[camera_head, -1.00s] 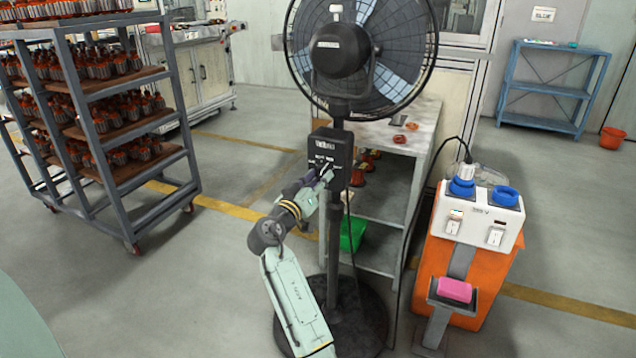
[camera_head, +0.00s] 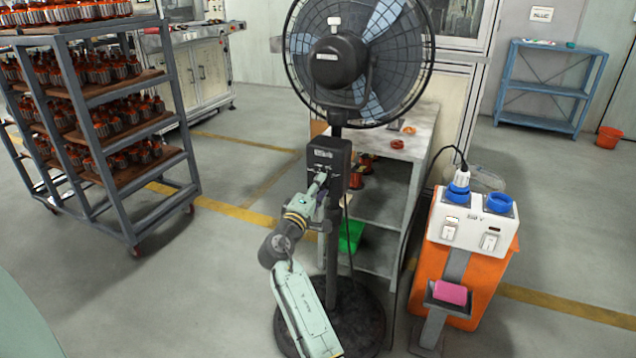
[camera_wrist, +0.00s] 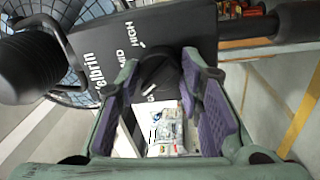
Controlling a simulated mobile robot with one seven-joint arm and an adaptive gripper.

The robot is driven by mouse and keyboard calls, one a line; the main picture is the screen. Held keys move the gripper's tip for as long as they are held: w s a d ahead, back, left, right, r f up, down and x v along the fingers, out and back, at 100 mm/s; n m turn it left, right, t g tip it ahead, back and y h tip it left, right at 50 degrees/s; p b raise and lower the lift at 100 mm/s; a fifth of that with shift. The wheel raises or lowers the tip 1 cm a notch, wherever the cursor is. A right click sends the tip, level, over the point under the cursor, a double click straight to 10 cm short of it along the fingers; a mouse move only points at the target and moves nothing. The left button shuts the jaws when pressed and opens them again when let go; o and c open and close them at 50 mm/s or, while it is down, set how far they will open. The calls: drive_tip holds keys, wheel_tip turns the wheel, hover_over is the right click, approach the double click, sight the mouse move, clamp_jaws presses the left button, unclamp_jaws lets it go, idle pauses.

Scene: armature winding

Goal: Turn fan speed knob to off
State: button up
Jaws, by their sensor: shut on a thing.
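The black standing fan (camera_head: 338,60) has a dark control box (camera_head: 329,155) on its pole. In the wrist view the box face (camera_wrist: 180,35) shows the labels MID and HIGH and part of a brand name; no OFF label shows. The round black knob (camera_wrist: 158,72) sits on this face with a small white mark near its lower edge. My gripper (camera_wrist: 160,70) has its two purple-padded fingers on either side of the knob, shut on it. In the head view my gripper (camera_head: 320,178) is at the front of the control box, and the knob is hidden there.
A table (camera_head: 395,145) stands behind the fan, with a green bin (camera_head: 351,236) below. An orange unit with a white socket box (camera_head: 470,226) and a pink block (camera_head: 450,292) stands at right. A rack of armatures (camera_head: 165,130) is at left. Open floor lies between rack and fan.

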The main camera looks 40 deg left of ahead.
drive_tip(key=shift+r+n+y+p, duration=0.1)
drive_tip(key=shift+n+y+p, duration=0.2)
drive_tip(key=shift+n+p, duration=1.75)
drive_tip(key=shift+n+b, duration=0.45)
drive_tip(key=shift+n, duration=0.1)
drive_tip(key=o, duration=1.2)
drive_tip(key=shift+c, duration=0.2)
drive_tip(key=v, duration=1.2)
drive_tip(key=shift+d+r, duration=0.15)
